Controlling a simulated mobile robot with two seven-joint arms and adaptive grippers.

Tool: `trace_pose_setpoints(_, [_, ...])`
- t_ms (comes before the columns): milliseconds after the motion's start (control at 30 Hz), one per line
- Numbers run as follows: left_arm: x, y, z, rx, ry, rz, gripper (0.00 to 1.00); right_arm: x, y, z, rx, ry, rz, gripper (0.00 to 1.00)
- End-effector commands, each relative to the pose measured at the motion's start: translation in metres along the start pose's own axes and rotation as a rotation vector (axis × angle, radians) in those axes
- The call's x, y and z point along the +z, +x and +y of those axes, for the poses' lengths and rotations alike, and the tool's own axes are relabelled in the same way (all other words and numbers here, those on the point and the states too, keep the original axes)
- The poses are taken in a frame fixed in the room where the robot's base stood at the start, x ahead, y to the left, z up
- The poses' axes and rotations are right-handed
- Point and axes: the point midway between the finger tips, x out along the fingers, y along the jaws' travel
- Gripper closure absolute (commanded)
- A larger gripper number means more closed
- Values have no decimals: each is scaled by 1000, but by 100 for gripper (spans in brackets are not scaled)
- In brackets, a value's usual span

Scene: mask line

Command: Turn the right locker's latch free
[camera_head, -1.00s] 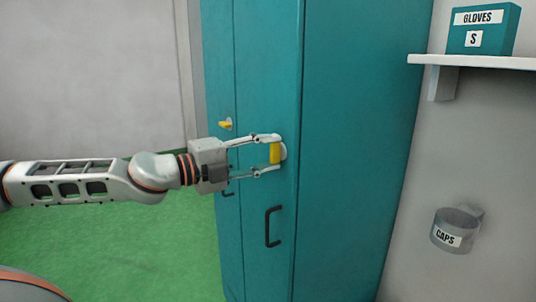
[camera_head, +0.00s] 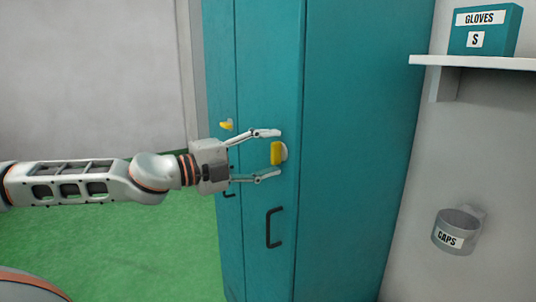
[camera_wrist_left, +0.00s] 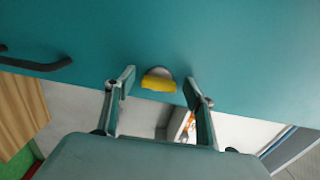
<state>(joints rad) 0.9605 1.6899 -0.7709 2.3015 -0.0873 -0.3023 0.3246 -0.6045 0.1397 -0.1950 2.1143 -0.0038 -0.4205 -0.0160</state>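The right locker (camera_head: 268,80) has a teal door with a yellow latch (camera_head: 277,153) on a pale round base. The latch's yellow bar stands upright in the head view. In the left wrist view the latch (camera_wrist_left: 158,84) shows between the fingertips, with its bar lying across the picture. My left gripper (camera_head: 279,154) is open, with one finger above the latch and one below it. There are gaps between the fingers and the latch, and the gripper (camera_wrist_left: 158,80) holds nothing. My right gripper is not in view.
A black handle (camera_head: 268,228) is below the latch on the same door. The left locker has its own yellow latch (camera_head: 226,125). To the right are a wall shelf (camera_head: 480,62) with a gloves box (camera_head: 500,30) and a caps cup (camera_head: 446,237). Green floor lies clear at left.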

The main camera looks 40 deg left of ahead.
Motion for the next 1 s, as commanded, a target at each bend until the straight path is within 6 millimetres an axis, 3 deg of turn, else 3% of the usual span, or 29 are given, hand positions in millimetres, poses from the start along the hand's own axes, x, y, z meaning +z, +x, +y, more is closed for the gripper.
trace_pose_setpoints(267, [0,-6,-1,-1,5,1,46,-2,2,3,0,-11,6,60])
trace_pose_setpoints(1000, [0,-76,-2,-3,3,-2,46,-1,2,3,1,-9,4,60])
